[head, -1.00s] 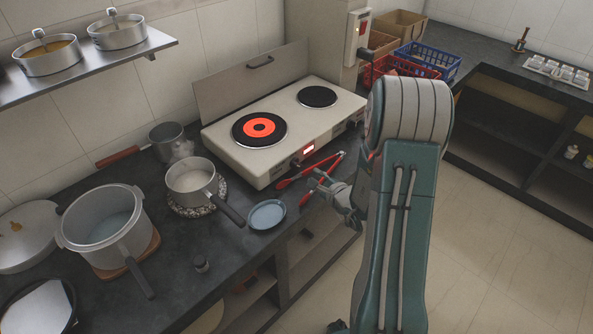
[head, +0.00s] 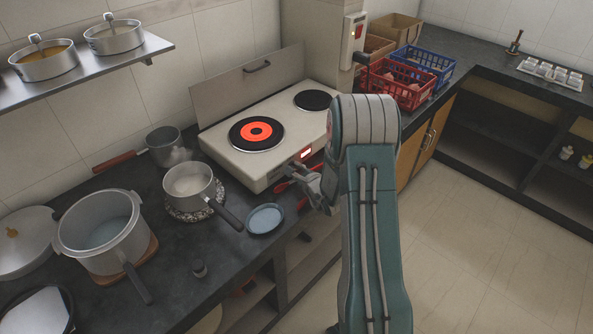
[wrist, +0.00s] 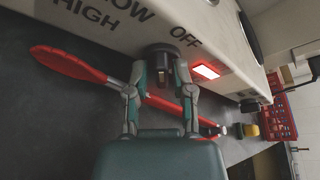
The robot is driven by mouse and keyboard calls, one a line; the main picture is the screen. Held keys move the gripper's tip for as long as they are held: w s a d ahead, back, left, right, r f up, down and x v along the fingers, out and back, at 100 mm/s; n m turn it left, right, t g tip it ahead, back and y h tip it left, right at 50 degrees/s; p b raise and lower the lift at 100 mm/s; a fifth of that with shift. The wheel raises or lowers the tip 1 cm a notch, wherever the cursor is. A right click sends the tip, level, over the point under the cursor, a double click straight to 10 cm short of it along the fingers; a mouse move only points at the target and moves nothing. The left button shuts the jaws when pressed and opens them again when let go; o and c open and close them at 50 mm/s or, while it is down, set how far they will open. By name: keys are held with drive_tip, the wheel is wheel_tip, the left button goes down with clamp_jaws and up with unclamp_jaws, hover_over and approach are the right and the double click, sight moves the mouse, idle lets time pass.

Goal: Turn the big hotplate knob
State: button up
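The white hotplate (head: 232,160) stands on the dark counter, its large left burner (head: 257,133) glowing orange-red. In the wrist view its front panel (wrist: 215,45) carries the words LOW, HIGH and OFF. The dark big knob (wrist: 162,55) sits just beyond and between my fingertips, with OFF to its right. A red lit indicator (wrist: 206,72) is right of it. My gripper (wrist: 160,78) is open, one finger on each side of the knob; I cannot tell whether they touch it. In the head view my gripper (head: 298,174) is at the hotplate's front edge, hiding the knob.
A blue plate (head: 265,219) and a saucepan (head: 190,184) are left of my gripper. A smaller right burner (head: 314,100) is dark. Red (head: 395,92) and blue (head: 422,65) crates stand behind.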

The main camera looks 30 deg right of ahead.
clamp_jaws()
drive_tip(key=shift+d, duration=0.1)
drive_tip(key=m+g+y, duration=0.1)
drive_tip(key=m, duration=0.2)
drive_tip(key=shift+d+r+y, duration=0.1)
drive_tip(key=shift+d+y, duration=0.05)
drive_tip(key=shift+y, duration=0.25)
drive_tip(key=shift+w+d+m+g+y, duration=0.15)
drive_tip(key=shift+m+g+y, duration=0.6)
drive_tip(key=shift+m, duration=0.85)
